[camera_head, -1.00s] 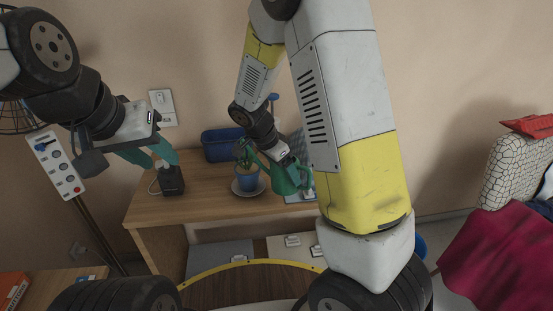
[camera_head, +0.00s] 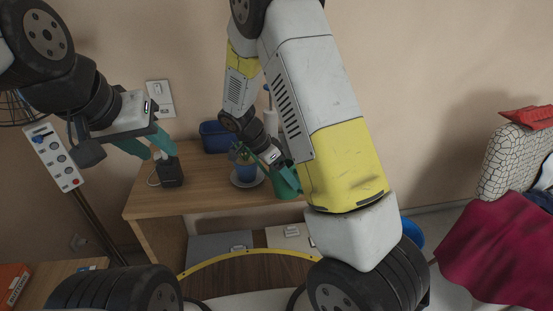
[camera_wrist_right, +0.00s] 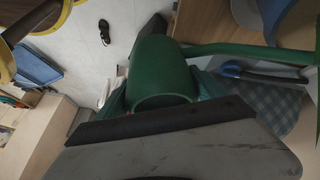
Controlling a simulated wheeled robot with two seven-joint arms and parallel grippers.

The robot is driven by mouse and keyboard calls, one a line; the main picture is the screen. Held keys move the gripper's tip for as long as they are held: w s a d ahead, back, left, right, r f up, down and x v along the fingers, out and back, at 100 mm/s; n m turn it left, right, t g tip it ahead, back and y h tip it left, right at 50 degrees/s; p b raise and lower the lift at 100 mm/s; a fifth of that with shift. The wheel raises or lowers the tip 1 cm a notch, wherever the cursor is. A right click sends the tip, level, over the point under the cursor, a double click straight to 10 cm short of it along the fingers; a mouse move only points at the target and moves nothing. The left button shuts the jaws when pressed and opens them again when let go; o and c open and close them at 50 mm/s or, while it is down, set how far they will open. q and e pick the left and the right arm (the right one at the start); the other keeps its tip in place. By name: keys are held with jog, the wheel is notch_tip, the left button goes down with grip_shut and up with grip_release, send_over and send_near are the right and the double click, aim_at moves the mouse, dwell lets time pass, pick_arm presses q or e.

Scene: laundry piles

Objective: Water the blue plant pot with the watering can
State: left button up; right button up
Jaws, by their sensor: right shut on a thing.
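The blue plant pot (camera_head: 246,172) stands upright on a white saucer (camera_head: 248,182) on the wooden table; my right arm and the can's spout partly cover its plant. The green watering can (camera_head: 287,184) is just right of the pot, partly hidden behind my right arm, and its spout reaches left over the pot. My right gripper (camera_head: 276,160) is shut on the can. The right wrist view shows the can's green body (camera_wrist_right: 160,72) between the fingers. No water is visible. My left gripper (camera_head: 155,147) is open and empty above the table's left end.
A black socket box (camera_head: 170,173) is on the table (camera_head: 205,198) below my left gripper. A dark blue container (camera_head: 217,137) stands at the table's back by the wall. Red cloth (camera_head: 500,255) lies at the right.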

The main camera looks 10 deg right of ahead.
dwell(0.5)
jog(key=shift+s+r+h, duration=0.1)
jog(key=shift+r+h, duration=0.05)
jog(key=shift+h, duration=0.15)
jog(key=shift+g, duration=0.3)
jog(key=shift+r, duration=0.6)
jog(key=shift+s+r+g+h, duration=0.1)
jog(key=shift+r+g+h, duration=0.3)
jog(key=shift+r+g, duration=0.15)
dwell(0.3)
jog(key=shift+r+n, duration=0.1)
jog(key=shift+n, duration=0.2)
